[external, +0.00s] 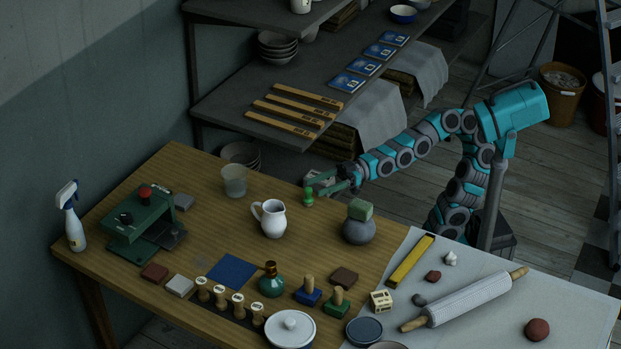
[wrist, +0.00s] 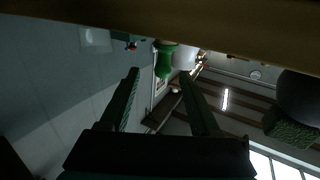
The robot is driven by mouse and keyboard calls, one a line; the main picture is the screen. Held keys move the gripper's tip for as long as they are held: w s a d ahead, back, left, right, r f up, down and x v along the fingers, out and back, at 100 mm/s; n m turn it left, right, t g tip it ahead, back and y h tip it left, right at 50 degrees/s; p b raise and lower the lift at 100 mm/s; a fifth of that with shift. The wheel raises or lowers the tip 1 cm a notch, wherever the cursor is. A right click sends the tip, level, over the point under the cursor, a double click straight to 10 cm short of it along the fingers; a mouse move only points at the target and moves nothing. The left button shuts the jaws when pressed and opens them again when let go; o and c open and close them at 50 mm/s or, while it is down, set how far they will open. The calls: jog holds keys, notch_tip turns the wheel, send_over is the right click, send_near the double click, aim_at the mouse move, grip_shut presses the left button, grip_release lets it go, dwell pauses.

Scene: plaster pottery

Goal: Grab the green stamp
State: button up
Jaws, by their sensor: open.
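A small all-green stamp (external: 308,197) with a rounded knob stands upright near the table's far edge in the external view. My gripper (external: 318,186) reaches in from the right, low over the table edge, its fingers spread and pointing left close to this stamp. In the wrist view, which is upside down, the green stamp (wrist: 165,62) shows just beyond my open gripper (wrist: 160,75), roughly in line with the gap between the fingertips. Nothing is held. Another stamp with a green base and wooden handle (external: 336,301) stands at the table's front, beside a blue-based stamp (external: 308,292).
A frosted cup (external: 234,181) and a white jug (external: 271,219) stand left of the green stamp. A grey round pot with a green block on top (external: 359,228) stands to its right. The wooden table (external: 190,225) has bare space between them. A shelf (external: 235,105) rises behind.

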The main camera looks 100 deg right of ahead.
aim_at(308, 197)
jog(key=shift+a+r+x, duration=0.1)
jog(key=shift+x, duration=1.8)
jog(key=shift+a+r+x, duration=0.1)
jog(key=shift+x, duration=1.75)
jog(key=shift+s, duration=0.1)
grip_shut()
